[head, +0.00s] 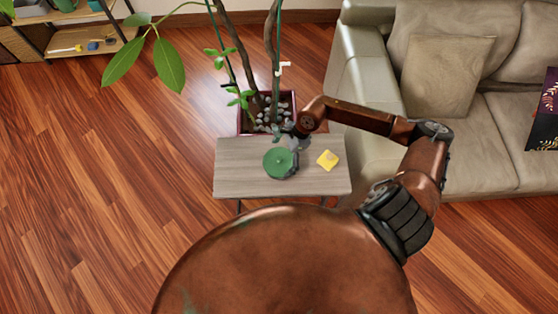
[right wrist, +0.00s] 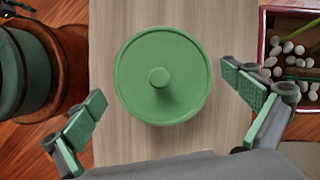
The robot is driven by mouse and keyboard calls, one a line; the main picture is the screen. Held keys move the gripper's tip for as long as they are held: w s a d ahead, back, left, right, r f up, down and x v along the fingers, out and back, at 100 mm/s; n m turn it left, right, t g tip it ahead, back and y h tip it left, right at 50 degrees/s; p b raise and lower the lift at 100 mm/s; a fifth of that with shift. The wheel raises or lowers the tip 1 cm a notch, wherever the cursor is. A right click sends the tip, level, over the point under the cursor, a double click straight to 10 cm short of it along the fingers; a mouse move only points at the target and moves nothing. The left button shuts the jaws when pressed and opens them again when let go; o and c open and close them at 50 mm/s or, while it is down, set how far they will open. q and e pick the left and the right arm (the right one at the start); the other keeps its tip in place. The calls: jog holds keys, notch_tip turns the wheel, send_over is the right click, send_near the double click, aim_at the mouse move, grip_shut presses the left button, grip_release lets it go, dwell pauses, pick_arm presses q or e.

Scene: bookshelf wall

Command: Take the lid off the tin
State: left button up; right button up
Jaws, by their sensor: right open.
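The green round tin (head: 275,163) stands on a small grey wooden table, and its lid shows on top of it. In the right wrist view the lid (right wrist: 140,85) is seen from straight above, a flat green disc with a small round knob (right wrist: 159,77) at its middle. The tin's sides are hidden under it. My right gripper (head: 291,152) is above the tin, and in the wrist view its open fingers (right wrist: 162,86) lie on either side of the lid, apart from it, with nothing between them gripped. My left gripper is not in view.
The table (head: 235,183) also bears a yellow block-like thing (head: 328,160) right of the tin. A planter with white pebbles (head: 262,122) and plant stems stands just behind the table. A beige sofa (head: 480,160) is at the right. The wooden floor at left is clear.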

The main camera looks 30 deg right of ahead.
jog(key=shift+a+f, duration=0.2)
jog(key=shift+f, duration=0.2)
jog(key=c, duration=1.6)
